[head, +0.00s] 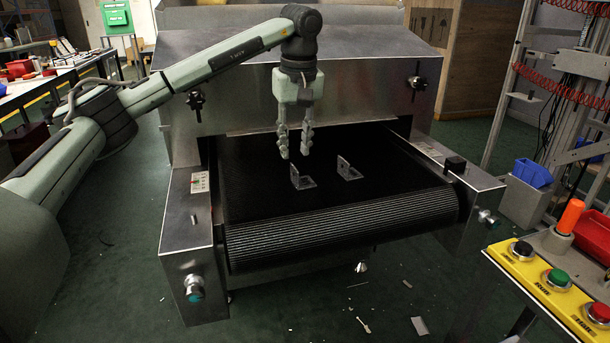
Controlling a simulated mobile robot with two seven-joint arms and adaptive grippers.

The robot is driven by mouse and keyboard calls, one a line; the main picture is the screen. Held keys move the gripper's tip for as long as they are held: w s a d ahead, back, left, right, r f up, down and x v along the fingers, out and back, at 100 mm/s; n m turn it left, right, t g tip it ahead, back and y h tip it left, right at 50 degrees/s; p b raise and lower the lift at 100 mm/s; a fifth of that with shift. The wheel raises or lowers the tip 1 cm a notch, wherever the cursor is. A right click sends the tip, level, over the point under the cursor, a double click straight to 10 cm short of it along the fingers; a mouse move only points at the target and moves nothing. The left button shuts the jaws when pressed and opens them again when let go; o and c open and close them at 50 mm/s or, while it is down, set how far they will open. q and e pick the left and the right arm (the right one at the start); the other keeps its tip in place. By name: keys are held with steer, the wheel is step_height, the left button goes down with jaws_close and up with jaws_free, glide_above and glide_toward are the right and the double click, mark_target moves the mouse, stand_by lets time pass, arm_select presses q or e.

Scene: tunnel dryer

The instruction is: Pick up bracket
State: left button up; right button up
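Two grey metal L-shaped brackets stand on the black conveyor belt (260,195) of the tunnel dryer. The left bracket (302,179) is nearer the belt's front edge, and the right bracket (348,169) is a little farther back. My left gripper (294,154) points down over the belt, just above and behind the left bracket. Its two fingers are apart with a narrow gap, and nothing shows between them. Whether a fingertip touches the left bracket is hard to tell. My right gripper does not show.
The dryer's metal hood (245,95) stands right behind the gripper. Metal side rails flank the belt. A yellow button panel (555,290) is at the lower right, with a blue bin (533,173) beyond it. Small scraps lie on the green floor.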

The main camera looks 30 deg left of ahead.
mark_target(294, 167)
arm_select(q)
step_height(294, 167, down, 6)
steer(key=shift+a+f, duration=0.15)
steer(key=shift+f, duration=0.05)
jaws_close()
stand_by(0.5)
